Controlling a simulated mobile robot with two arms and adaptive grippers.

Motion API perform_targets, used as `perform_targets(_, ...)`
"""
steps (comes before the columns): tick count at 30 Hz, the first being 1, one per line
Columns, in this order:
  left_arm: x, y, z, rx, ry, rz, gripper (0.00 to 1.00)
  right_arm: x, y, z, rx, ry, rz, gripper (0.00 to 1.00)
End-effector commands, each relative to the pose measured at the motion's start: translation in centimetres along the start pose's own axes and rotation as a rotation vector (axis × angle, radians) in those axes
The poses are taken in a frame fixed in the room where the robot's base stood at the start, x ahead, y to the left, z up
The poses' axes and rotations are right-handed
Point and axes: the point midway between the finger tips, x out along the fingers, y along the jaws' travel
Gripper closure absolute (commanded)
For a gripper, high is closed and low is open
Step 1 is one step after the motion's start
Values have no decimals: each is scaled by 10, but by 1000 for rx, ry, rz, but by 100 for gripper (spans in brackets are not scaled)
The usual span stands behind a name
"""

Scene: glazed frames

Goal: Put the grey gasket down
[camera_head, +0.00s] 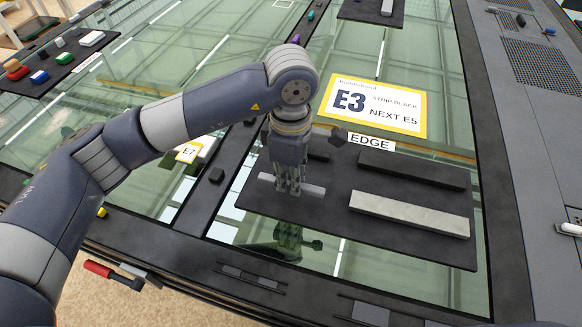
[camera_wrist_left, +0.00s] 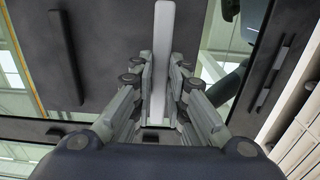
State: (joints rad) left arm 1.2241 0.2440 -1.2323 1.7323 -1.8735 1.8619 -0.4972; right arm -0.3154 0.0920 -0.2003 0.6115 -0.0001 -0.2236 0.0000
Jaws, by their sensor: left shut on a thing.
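My left gripper (camera_head: 287,188) points down over the dark mat (camera_head: 330,222) marked EDGE. It is shut on a light grey strip, the grey gasket (camera_head: 314,190), whose ends stick out on both sides of the fingers. In the left wrist view the gasket (camera_wrist_left: 163,45) runs lengthwise between the fingers of the gripper (camera_wrist_left: 160,90), over the dark mat. The gasket is at or just above the mat; I cannot tell if it touches. My right gripper is not in view.
A long grey block (camera_head: 408,213) and a black strip (camera_head: 412,175) lie on the mat's right part. A smaller black piece (camera_head: 318,155) lies behind the gripper. A dark tray (camera_head: 45,65) with several coloured blocks is at far left.

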Motion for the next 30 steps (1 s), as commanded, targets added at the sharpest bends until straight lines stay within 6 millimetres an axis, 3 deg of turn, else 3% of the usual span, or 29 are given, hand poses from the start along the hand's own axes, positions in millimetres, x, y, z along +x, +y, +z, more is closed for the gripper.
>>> perform_targets(3, 0, 18, -8, -2, -2, -2, 100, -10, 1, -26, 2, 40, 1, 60)
perform_targets(8, 4, 26, -12, 2, -1, -1, 100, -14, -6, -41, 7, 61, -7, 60)
perform_targets(16, 35, 26, -12, 1, -2, -1, 100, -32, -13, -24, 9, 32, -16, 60)
perform_targets(21, 38, 27, -12, 2, -1, 1, 100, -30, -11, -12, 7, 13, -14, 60)
perform_targets(29, 43, 27, -12, 2, -1, 1, 100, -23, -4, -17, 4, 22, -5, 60)
perform_targets(30, 41, 27, -12, 2, -1, 1, 77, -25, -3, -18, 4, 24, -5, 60)
